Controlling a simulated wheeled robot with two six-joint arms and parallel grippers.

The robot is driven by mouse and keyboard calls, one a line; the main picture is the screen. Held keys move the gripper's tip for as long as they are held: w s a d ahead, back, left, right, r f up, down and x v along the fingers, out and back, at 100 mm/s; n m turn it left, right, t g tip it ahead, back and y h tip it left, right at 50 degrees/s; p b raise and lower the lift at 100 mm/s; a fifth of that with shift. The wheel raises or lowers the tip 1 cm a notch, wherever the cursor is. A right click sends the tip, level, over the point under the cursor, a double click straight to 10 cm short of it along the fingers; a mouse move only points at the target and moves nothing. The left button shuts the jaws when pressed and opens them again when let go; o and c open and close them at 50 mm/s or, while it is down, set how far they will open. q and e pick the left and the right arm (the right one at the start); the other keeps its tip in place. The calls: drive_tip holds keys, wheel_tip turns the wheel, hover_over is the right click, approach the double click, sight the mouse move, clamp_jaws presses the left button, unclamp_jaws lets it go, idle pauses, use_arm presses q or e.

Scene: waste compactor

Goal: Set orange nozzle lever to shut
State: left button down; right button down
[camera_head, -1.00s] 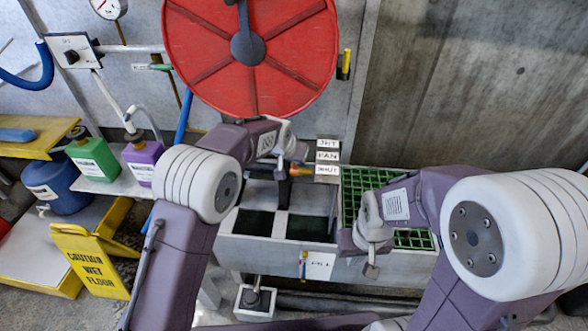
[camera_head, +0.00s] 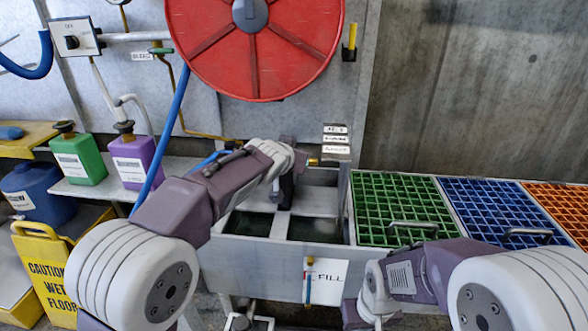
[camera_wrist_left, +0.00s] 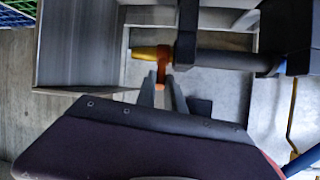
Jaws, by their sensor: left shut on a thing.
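The orange nozzle lever (camera_wrist_left: 162,73) shows in the left wrist view, on a dark nozzle with a yellow tip (camera_wrist_left: 146,53). My left gripper (camera_wrist_left: 163,90) is shut on the lever, one finger on each side of it. In the head view my left wrist hides the lever; only the nozzle's tip (camera_head: 312,162) shows past it. Three stacked labels (camera_head: 336,139) sit just right of the nozzle, too small to read surely. My right gripper (camera_head: 357,314) is low in the head view, by the trough front, and its fingers are unclear.
A grey trough (camera_head: 270,250) lies below the nozzle, with a FILL label (camera_head: 328,281) on its front. Green (camera_head: 385,205), blue (camera_head: 495,205) and orange (camera_head: 560,202) grates lie to its right. A red hose reel (camera_head: 255,50) hangs above. Jugs and a yellow wet-floor sign (camera_head: 45,270) stand left.

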idle(0.3)
use_arm(q)
drive_tip(key=c, duration=1.4)
unclamp_jaws()
drive_tip(key=shift+c, duration=0.2)
drive_tip(key=v, duration=0.9)
drive_tip(key=shift+p, duration=0.4)
drive_tip(key=shift+s+f, duration=0.1)
